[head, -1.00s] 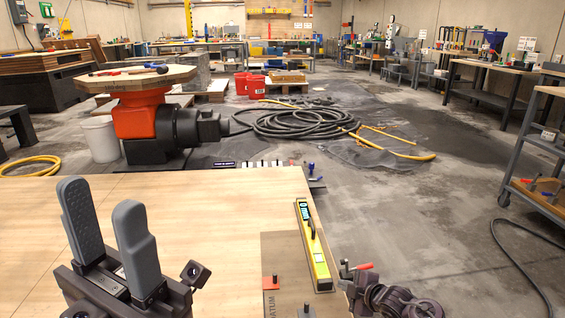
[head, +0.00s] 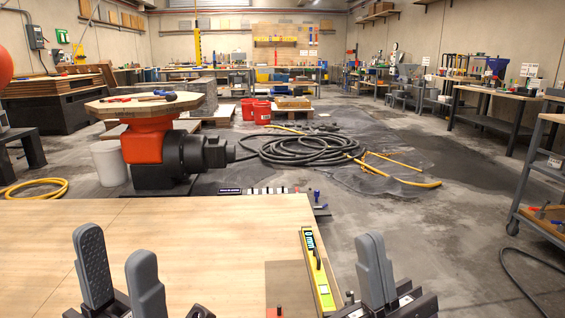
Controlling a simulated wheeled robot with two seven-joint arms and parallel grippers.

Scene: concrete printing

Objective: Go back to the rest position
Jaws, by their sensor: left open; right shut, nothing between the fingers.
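My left gripper (head: 120,272) is at the lower left, in front of the near part of the wooden table (head: 190,236). Its two grey fingers point up and stand apart, with nothing between them. My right gripper (head: 376,272) is at the bottom, right of the table's right edge. Its grey fingers point up and lie close together, with nothing held. The lower parts of both grippers are cut off by the picture's bottom edge.
A yellow level (head: 318,272) lies along the table's right edge, beside a brown plate (head: 284,284) with a red-topped peg. An orange and black machine (head: 147,148) stands behind the table. A coiled black hose (head: 300,150) lies on the floor. A cart (head: 535,190) is at right.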

